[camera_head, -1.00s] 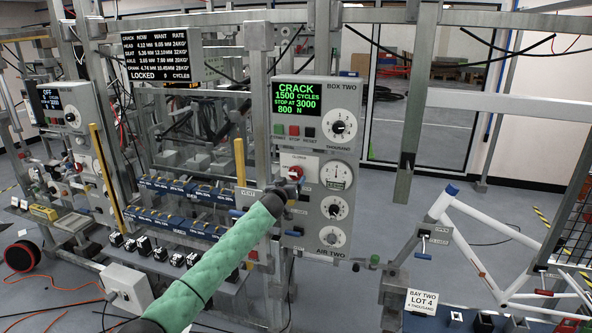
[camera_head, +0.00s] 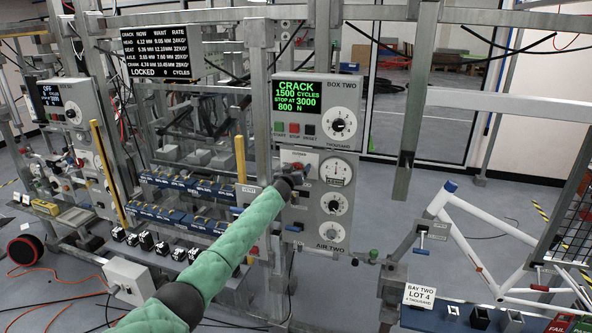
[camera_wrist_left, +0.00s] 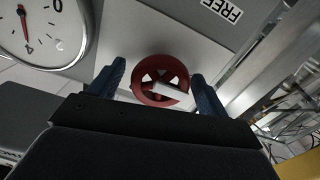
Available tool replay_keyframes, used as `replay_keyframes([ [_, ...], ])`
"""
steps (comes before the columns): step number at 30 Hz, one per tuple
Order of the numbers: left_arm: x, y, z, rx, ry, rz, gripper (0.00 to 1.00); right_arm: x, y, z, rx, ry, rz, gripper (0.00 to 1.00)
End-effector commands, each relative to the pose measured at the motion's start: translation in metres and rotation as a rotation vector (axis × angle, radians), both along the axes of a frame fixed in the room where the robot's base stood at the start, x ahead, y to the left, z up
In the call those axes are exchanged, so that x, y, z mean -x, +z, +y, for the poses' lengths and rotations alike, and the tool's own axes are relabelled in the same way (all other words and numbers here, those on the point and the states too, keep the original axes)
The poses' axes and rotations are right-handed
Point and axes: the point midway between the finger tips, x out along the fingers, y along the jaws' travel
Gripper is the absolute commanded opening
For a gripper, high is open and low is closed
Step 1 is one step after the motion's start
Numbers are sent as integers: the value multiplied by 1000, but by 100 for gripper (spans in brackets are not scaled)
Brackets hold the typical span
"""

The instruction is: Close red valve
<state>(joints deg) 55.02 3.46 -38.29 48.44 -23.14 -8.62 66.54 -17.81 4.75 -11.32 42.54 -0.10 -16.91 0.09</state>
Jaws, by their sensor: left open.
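The red valve (camera_wrist_left: 139,86) is a small round handwheel with spokes, seen in the left wrist view between the two blue fingers of my left gripper (camera_wrist_left: 158,88). A pale bar crosses part of the wheel. The fingers stand on either side of it, apart, and look open; whether they touch the rim I cannot tell. In the head view my left gripper (camera_head: 293,172) is at the air panel below the crack display, and the arm and gripper largely hide the valve. My right gripper is not in view.
The air panel (camera_head: 312,222) carries dials beside and below my gripper, including a round gauge (camera_head: 338,173). The crack display box (camera_head: 316,112) stands just above. A white bicycle frame (camera_head: 490,228) is at the right. Open floor lies between.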

Motion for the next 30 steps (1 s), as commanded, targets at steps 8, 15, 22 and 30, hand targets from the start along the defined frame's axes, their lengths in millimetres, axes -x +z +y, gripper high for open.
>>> replay_keyframes([
  [8, 0, 0, 0, 0, 0, 0, 52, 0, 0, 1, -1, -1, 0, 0],
  [15, 0, 0, 0, -3, 0, -1, 32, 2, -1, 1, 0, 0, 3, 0],
  [22, 0, -1, 0, -50, 1, -16, 32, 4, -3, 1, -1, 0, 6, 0],
  [30, 0, -2, 0, -223, 0, -72, 32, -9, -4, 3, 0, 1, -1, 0],
])
